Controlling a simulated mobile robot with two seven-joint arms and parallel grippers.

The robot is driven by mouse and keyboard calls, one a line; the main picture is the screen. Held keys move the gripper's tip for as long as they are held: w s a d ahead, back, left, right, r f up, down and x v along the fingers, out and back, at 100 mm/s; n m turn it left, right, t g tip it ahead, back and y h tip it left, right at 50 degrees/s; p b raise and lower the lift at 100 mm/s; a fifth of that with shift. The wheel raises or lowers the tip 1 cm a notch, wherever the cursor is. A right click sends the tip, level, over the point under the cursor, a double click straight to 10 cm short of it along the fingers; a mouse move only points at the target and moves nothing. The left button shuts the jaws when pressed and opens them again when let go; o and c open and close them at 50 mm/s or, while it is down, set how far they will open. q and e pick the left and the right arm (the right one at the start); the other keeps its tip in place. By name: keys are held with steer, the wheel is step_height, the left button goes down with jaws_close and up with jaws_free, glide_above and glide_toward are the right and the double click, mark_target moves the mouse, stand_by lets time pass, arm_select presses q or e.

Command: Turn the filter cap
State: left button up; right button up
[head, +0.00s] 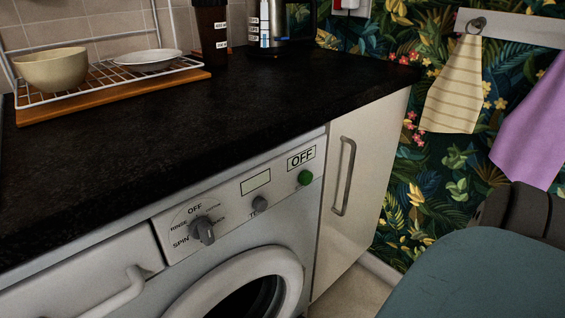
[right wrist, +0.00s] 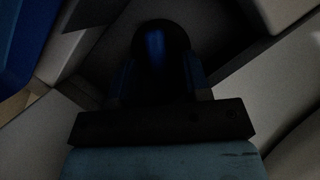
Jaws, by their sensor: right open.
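In the head view a white washing machine (head: 225,235) stands under the black worktop. Its grey dial (head: 202,230) sits beside the printed OFF, RINSE and SPIN labels. I cannot make out a filter cap for certain; the machine's lower front is out of frame. In the right wrist view my right gripper (right wrist: 157,75) is open in a very dark space. A dark rounded shape with a blue sheen shows between its fingers; I cannot tell what it is. My left gripper is not in view.
The black worktop (head: 150,130) holds a dish rack (head: 110,88) with a bowl (head: 52,70) and a plate (head: 148,60). A white cupboard door (head: 372,165) with a vertical handle (head: 343,176) is right of the machine. Towels (head: 455,90) hang on the right wall.

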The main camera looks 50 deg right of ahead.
arm_select(q)
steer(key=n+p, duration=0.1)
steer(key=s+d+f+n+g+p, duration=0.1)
steer(key=p, duration=0.1)
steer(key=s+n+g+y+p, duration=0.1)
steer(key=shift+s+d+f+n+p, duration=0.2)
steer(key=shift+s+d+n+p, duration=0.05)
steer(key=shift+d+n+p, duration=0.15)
arm_select(e)
steer(key=v, duration=1.3)
arm_select(q)
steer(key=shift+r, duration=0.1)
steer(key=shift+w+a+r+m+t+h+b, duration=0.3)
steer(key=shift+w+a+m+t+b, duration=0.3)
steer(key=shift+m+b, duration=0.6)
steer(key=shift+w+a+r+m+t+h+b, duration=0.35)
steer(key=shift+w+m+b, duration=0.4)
steer(key=shift+b, duration=0.85)
arm_select(e)
steer(key=shift+x, duration=7)
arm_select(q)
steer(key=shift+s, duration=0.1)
arm_select(e)
steer(key=shift+a+f, duration=0.1)
steer(key=shift+f, duration=0.05)
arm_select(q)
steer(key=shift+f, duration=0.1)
arm_select(e)
jaws_close()
